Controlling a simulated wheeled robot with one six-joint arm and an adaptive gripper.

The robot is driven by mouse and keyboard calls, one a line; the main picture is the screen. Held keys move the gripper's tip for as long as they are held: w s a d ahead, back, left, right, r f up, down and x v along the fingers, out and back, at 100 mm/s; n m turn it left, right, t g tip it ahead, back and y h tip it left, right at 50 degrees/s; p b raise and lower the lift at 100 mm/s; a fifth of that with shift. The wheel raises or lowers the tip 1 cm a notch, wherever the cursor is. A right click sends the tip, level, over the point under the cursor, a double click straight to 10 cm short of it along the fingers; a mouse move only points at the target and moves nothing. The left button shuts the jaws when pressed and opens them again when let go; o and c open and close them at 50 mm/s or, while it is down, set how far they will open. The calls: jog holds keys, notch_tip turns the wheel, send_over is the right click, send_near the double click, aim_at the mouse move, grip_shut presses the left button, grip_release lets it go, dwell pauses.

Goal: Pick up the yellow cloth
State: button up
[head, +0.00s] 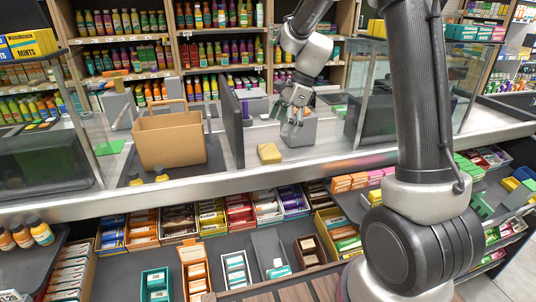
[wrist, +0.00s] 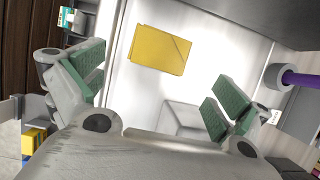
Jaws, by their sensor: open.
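The yellow cloth (head: 269,153) lies folded and flat on the pale counter, near its front edge. In the wrist view the cloth (wrist: 160,49) shows as a yellow rectangle with a fold line, beyond the fingertips and between them. My gripper (head: 291,124) is above the counter, behind and a little right of the cloth in the head view. In the wrist view my gripper (wrist: 158,92) has its green-padded fingers spread wide, with nothing between the pads. The gripper does not touch the cloth.
A tan basket (head: 170,140) stands on a dark mat to the left. A dark upright panel (head: 232,125) is between basket and cloth. A grey box (head: 301,130) is by my gripper. Candy boxes (head: 240,215) fill shelves below the counter edge.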

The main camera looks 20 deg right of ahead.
aim_at(269, 150)
jog(key=x, duration=0.8)
jog(key=shift+w+a+f, duration=0.1)
jog(key=shift+a+f, duration=0.1)
jog(key=shift+a, duration=0.15)
jog(key=c, duration=0.8)
